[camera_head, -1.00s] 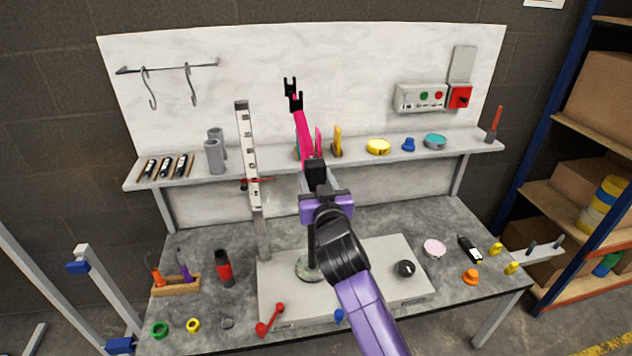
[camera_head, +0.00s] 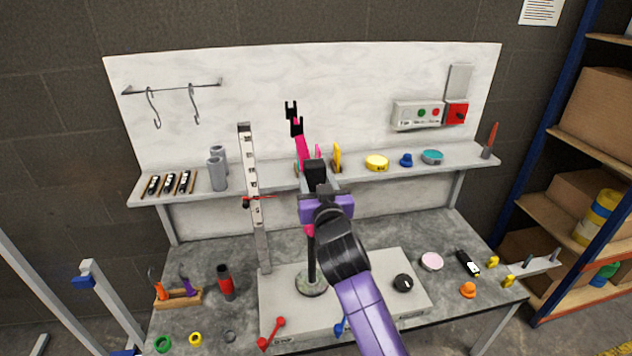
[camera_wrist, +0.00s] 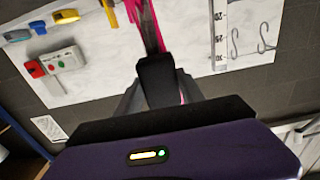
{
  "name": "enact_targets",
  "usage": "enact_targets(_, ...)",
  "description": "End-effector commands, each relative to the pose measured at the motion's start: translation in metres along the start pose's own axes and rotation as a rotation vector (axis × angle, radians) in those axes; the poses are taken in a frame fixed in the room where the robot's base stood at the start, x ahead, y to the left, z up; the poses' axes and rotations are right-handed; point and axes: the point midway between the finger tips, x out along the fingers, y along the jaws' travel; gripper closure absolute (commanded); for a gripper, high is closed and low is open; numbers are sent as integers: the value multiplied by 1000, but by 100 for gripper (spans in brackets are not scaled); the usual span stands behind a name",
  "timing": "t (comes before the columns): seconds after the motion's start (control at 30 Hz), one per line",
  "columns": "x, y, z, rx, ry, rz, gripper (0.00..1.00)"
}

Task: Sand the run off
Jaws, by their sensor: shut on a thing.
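A magenta painted frame (camera_head: 303,146) with black forked ends rises behind my gripper in the head view; a bit of magenta also shows below the gripper. It appears to be carried by a black post with a round foot, but my arm hides much of the joint. My gripper (camera_head: 318,186) is shut on a black block (camera_head: 315,172), which sticks out toward the frame. In the wrist view the black block (camera_wrist: 158,80) sits between the fingers, with the magenta frame (camera_wrist: 150,25) just beyond it. Whether they touch cannot be told. The run itself cannot be made out.
A grey shelf (camera_head: 230,191) behind holds cylinders, pads and small tins. An upright marked post (camera_head: 254,200) stands left of the frame. A raised plate (camera_head: 385,275) bears the stand, a black knob (camera_head: 403,283) and a red-ended tool (camera_head: 271,332).

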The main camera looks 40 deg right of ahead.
Motion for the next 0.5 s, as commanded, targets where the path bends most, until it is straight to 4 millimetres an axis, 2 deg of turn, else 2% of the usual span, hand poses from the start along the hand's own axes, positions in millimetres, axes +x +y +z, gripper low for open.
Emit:
enact_targets(0.17, 2, 0, 2, 1, 4, 0, 87)
enact_targets(0.5, 0, 0, 32, 0, -2, 1, 87)
